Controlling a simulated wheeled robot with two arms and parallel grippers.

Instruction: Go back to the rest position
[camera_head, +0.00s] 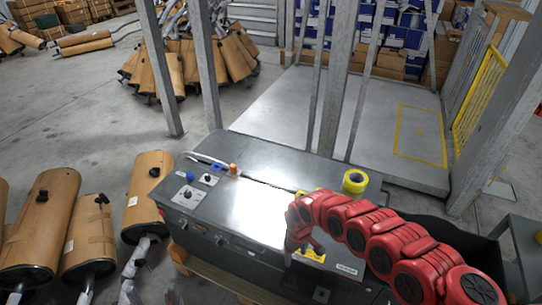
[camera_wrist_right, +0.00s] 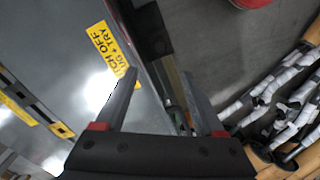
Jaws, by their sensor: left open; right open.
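My right arm is red and comes in from the right in the head view. It curves over the front right of a dark grey machine cabinet (camera_head: 250,215). My right gripper (camera_head: 303,248) hangs beside the cabinet's front edge, partly hidden by its own arm. In the right wrist view my right gripper (camera_wrist_right: 160,78) has its two grey fingers apart, with nothing between them. The cabinet's grey surface with a yellow label (camera_wrist_right: 108,45) shows left of the fingers. My left gripper is in neither view.
A roll of yellow tape (camera_head: 354,181) and an orange cap (camera_head: 233,169) sit on the cabinet top. Brown mufflers (camera_head: 88,235) stand at the left, and more are piled behind (camera_head: 190,65). Steel posts (camera_head: 160,70) rise behind the cabinet.

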